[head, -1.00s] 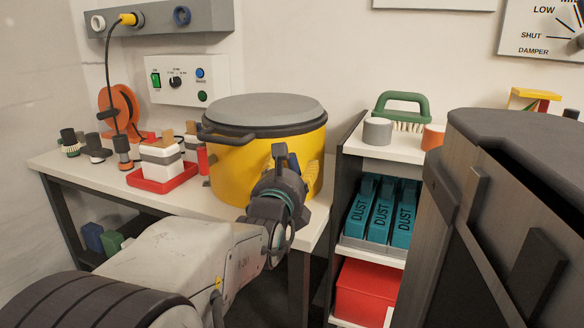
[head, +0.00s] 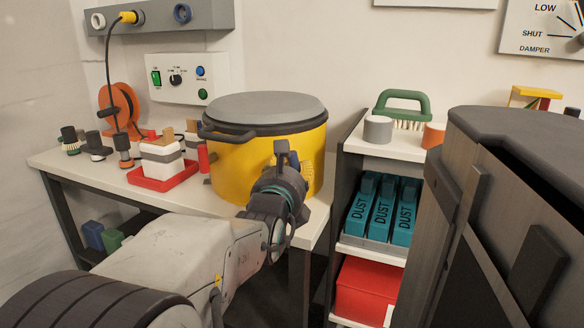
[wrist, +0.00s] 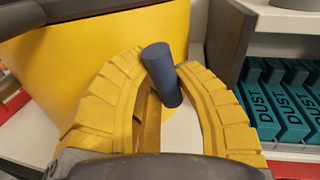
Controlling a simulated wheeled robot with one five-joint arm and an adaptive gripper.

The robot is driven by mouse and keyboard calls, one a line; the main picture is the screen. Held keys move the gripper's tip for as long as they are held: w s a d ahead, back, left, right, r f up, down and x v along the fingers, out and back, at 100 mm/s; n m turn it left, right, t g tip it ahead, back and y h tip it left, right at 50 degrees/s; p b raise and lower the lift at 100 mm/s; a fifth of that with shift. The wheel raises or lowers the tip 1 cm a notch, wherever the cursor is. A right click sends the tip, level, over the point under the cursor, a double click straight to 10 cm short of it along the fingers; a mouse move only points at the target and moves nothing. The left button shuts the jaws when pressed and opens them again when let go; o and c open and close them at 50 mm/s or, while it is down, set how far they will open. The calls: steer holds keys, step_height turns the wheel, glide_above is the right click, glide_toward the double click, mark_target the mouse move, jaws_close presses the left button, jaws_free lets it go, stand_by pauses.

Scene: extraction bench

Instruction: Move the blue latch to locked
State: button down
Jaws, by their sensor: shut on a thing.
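The blue latch (wrist: 162,75) shows in the wrist view as a dark blue rounded handle in front of the yellow drum (wrist: 65,70). My gripper (wrist: 165,66) has curved, ridged yellow fingers, one on each side of the latch, and is shut on it. In the head view my gripper (head: 289,163) is at the front right side of the yellow drum (head: 230,170). Only a small dark blue piece of the latch (head: 294,161) shows there. The latch's base and any lock marks are hidden.
The drum has a grey lid (head: 265,107) and stands on a white bench (head: 80,165). A red tray (head: 160,180) with containers is to its left. A shelf unit with teal DUST boxes (head: 382,215) stands to the right. A large dark cabinet (head: 430,200) fills the right foreground.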

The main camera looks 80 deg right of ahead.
steer(key=shift+r+m, duration=0.3)
steer(key=c, duration=1.3)
jaws_free()
steer(key=shift+c, duration=0.2)
steer(key=o, duration=0.5)
steer(key=shift+f, duration=0.15)
steer(key=shift+a, duration=0.15)
steer(key=a, duration=1.1)
steer(key=shift+w+a+r, duration=0.25)
steer(key=shift+a+r, duration=0.05)
steer(key=shift+a, duration=0.1)
